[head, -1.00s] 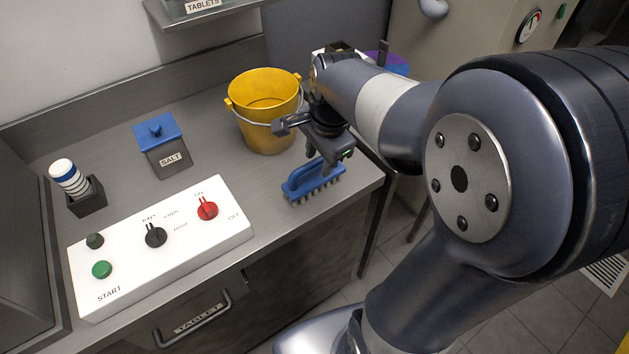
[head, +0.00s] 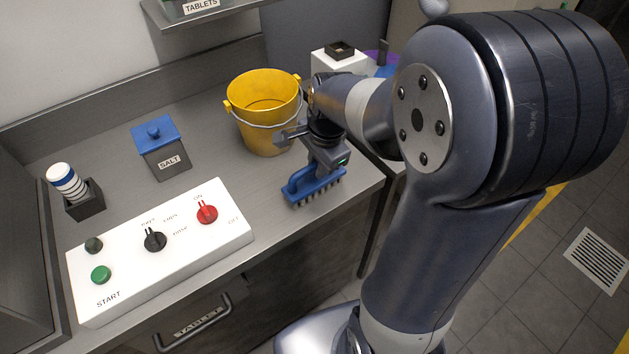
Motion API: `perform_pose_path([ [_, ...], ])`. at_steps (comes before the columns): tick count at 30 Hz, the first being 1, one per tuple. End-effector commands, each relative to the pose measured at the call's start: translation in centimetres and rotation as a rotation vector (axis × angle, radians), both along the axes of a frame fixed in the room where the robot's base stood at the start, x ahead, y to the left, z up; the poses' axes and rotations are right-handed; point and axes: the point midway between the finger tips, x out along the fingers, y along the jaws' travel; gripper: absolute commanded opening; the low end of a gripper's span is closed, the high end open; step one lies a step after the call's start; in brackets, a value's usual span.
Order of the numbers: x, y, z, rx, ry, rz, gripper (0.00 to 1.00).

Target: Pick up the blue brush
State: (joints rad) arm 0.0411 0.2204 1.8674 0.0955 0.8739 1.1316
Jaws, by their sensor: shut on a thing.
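The blue brush (head: 301,186) has a blue handle and dark bristles pointing down. It is near the right front part of the grey counter, in front of the yellow bucket. My gripper (head: 322,172) is directly over it, pointing down, and is shut on its handle. The fingers hide part of the handle. The bristles are at the counter surface; I cannot tell whether they touch it.
A yellow bucket (head: 262,110) stands close behind my gripper. A white control panel (head: 190,258) with knobs lies at the front left. A salt box (head: 162,153) and a dark holder (head: 86,204) stand farther left. The counter between the salt box and brush is clear.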

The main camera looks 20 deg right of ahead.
Motion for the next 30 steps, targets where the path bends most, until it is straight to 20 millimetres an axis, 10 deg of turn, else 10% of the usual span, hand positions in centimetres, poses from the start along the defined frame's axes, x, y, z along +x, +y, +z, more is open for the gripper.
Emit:
perform_pose_path([
  [17,0.1,0.0,0.6,0.0,-0.003,0.0,0.0],
  [30,0.1,0.0,8.5,0.0,-0.005,0.0,0.0],
])
